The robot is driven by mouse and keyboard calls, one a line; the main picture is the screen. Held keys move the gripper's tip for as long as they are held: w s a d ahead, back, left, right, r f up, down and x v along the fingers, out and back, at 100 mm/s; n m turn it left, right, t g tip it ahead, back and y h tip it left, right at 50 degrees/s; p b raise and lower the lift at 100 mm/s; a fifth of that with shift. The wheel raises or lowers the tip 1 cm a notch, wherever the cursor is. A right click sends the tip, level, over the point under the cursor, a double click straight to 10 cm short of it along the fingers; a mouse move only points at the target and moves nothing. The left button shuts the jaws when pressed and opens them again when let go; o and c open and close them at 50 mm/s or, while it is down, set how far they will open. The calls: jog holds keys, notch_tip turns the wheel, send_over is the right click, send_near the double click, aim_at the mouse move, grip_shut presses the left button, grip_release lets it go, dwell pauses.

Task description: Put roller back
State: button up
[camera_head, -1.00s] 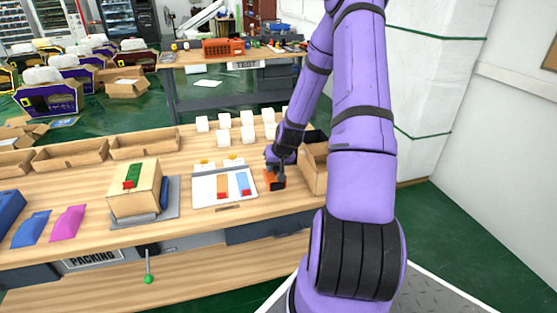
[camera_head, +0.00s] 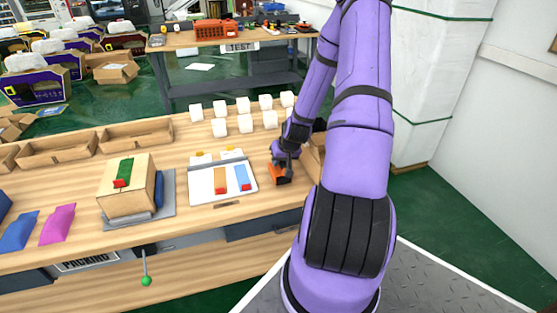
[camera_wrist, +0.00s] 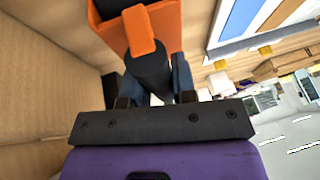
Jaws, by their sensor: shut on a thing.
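Whether the roller touches the tabletop is hard to tell.
The white board (camera_head: 208,181) holds an orange and a blue strip. A cardboard box (camera_head: 140,190) sits on a grey mat at left. Several white cubes (camera_head: 219,126) stand behind. An open box, partly hidden by my arm, is at right.

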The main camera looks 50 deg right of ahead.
jog(key=shift+f, duration=0.3)
jog(key=shift+s+a+f, duration=0.1)
jog(key=shift+f, duration=0.2)
grip_shut()
jog(key=o, duration=0.9)
grip_release()
jog(key=shift+s+f, duration=0.1)
jog(key=shift+s, duration=0.05)
